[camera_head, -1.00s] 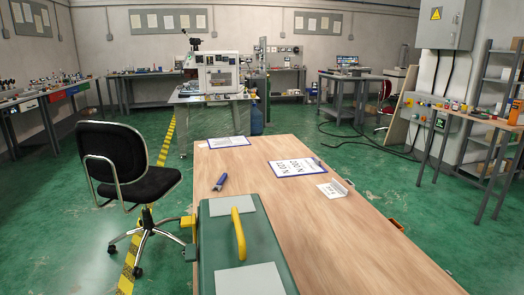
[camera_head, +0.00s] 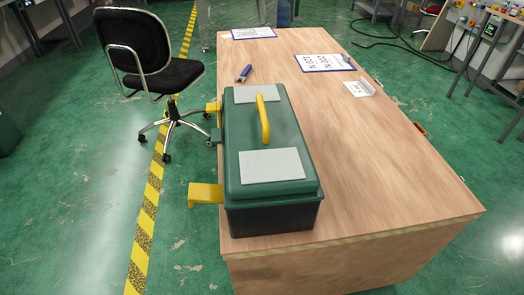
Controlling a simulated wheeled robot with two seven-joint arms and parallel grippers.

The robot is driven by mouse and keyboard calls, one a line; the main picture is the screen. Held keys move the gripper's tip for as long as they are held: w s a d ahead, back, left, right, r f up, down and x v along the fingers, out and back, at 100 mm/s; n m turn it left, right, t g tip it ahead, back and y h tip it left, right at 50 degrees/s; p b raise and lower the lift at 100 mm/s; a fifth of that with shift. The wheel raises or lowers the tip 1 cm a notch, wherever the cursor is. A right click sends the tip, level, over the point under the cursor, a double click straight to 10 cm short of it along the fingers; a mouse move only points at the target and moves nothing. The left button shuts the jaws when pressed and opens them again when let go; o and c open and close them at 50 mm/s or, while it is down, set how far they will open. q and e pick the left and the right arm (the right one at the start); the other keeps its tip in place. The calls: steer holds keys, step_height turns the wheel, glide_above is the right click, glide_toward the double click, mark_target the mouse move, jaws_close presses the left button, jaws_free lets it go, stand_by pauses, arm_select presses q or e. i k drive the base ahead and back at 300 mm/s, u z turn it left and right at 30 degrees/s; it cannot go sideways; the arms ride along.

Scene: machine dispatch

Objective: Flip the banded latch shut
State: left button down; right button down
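A green toolbox (camera_head: 268,210) with a yellow handle (camera_head: 263,120) and two pale plates on its lid sits near the left edge of the wooden table. A yellow latch (camera_head: 206,193) sticks straight out from the box's left side at the near end, past the table edge, and looks open. I cannot make out a band on either latch. The lid looks closed. Neither gripper is in view.
A black office chair (camera_head: 150,60) stands left of the toolbox, close to the far latch. A blue-handled tool (camera_head: 243,73), clipboards (camera_head: 325,62) and a small white card (camera_head: 358,89) lie on the table (camera_head: 400,185). Floor left of the near latch is clear.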

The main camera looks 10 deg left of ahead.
mark_target(206, 193)
steer(key=u, duration=0.95)
steer(key=k, duration=0.8)
steer(key=z, duration=0.9)
steer(key=i, duration=0.5)
steer(key=z, duration=0.05)
